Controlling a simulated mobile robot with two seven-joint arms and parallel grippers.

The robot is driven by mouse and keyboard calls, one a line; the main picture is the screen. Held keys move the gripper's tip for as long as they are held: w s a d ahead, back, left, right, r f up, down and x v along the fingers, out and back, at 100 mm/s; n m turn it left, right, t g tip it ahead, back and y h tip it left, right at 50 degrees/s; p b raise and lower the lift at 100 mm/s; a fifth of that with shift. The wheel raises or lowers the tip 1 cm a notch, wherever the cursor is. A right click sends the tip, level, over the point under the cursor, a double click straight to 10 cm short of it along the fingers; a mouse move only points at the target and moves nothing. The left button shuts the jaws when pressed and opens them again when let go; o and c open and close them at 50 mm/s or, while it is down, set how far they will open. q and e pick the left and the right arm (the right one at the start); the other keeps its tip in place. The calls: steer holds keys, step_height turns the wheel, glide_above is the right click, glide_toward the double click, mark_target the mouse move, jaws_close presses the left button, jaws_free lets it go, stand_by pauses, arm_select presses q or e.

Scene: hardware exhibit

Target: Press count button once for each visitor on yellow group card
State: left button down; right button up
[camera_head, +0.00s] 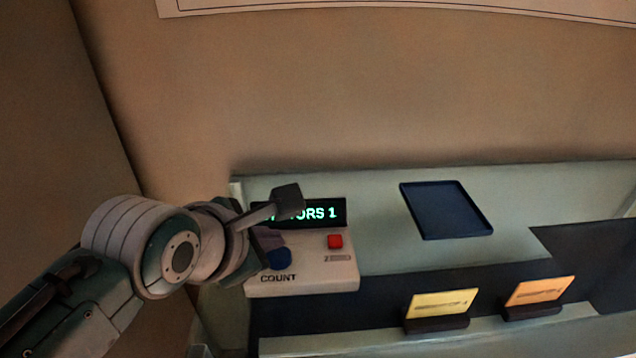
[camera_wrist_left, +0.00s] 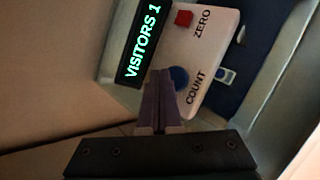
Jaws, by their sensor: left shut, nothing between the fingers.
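The counter box (camera_head: 315,278) is pale, with a blue button (camera_head: 279,258) above the word COUNT and a red button (camera_head: 335,241) beside a small label. Its display (camera_head: 322,213) is partly hidden by my arm in the head view, but reads VISITORS 1 in the left wrist view (camera_wrist_left: 143,45). My left gripper (camera_head: 272,238) is shut and empty, its fingertips (camera_wrist_left: 160,74) right by the blue button (camera_wrist_left: 179,76). I cannot tell whether they touch it. The yellow card (camera_head: 442,304) stands in a dark holder; its print is too small to read surely. My right gripper is out of view.
An orange card (camera_head: 540,291) stands in a holder to the right of the yellow one. An empty dark blue tray (camera_head: 487,226) lies at the back right. The red button (camera_wrist_left: 184,18) is marked ZERO. A wall rises behind the table.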

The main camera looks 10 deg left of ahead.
mark_target(273, 261)
arm_select(q)
steer(key=shift+f, duration=0.1)
steer(key=shift+f, duration=0.35)
steer(key=shift+f+b, duration=0.45)
steer(key=shift+b, duration=0.05)
stand_by(0.6)
steer(key=shift+r+p, duration=0.9)
steer(key=shift+p, duration=0.15)
step_height(273, 261, up, 5)
steer(key=p, duration=0.5)
steer(key=shift+r+p, duration=0.1)
steer(key=shift+p, duration=0.2)
